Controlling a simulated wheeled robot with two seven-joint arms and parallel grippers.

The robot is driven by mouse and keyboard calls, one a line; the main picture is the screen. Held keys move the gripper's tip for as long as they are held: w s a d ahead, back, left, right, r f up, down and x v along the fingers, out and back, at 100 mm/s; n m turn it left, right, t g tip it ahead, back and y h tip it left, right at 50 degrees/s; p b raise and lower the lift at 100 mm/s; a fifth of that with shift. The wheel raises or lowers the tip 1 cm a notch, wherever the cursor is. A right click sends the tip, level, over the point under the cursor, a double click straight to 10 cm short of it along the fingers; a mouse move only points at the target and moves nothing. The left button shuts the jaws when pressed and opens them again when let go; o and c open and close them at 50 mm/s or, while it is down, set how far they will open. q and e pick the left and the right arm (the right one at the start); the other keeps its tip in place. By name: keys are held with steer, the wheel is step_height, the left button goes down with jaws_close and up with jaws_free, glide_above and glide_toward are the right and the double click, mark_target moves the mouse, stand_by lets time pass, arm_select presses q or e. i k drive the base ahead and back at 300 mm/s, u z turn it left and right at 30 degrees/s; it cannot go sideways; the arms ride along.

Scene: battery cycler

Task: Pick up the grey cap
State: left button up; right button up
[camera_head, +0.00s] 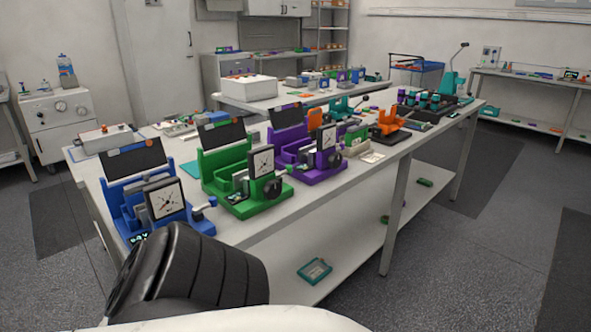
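I cannot make out a grey cap for certain in the head view; parts on the table are small. Three similar devices with dial gauges and dark tilted panels stand along the near side of the white table (272,228). They are a blue device (122,195), a green device (220,178) and a purple device (300,155). The blue one has a grey block behind its dial and a light grey knob on its right side. Neither of my grippers is in view.
Orange fixtures (388,122) and a dark tray area with purple and teal parts stand farther along the table. A teal tray (314,271) lies on the lower shelf. A second bench with a white box (249,89) stands behind. The floor at right is clear.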

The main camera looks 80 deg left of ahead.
mark_target(137, 187)
steer(key=z, duration=0.4)
steer(key=k, duration=1.65)
steer(key=u, duration=1.15)
